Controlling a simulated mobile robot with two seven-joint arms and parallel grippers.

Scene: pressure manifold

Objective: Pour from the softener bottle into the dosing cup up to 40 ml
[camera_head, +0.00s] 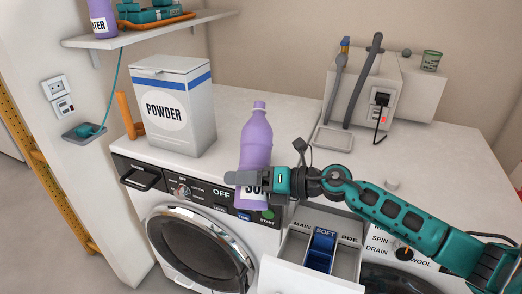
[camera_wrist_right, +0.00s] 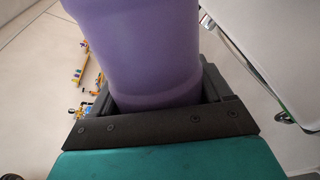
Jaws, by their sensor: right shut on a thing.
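The purple softener bottle (camera_head: 256,140) stands nearly upright in front of the washer's top edge, its label partly hidden. My right gripper (camera_head: 258,180) is shut around its lower body. In the right wrist view the bottle (camera_wrist_right: 145,50) fills the space between the fingers (camera_wrist_right: 165,100). I cannot tell whether its mouth is open. My left gripper is not in view.
A POWDER box (camera_head: 185,108) stands left of the bottle. An open drawer (camera_head: 310,268) with a blue SOFT compartment (camera_head: 320,250) lies below my right arm. Hoses and a socket box (camera_head: 372,90) stand behind. The white top (camera_head: 440,150) is mostly clear at right.

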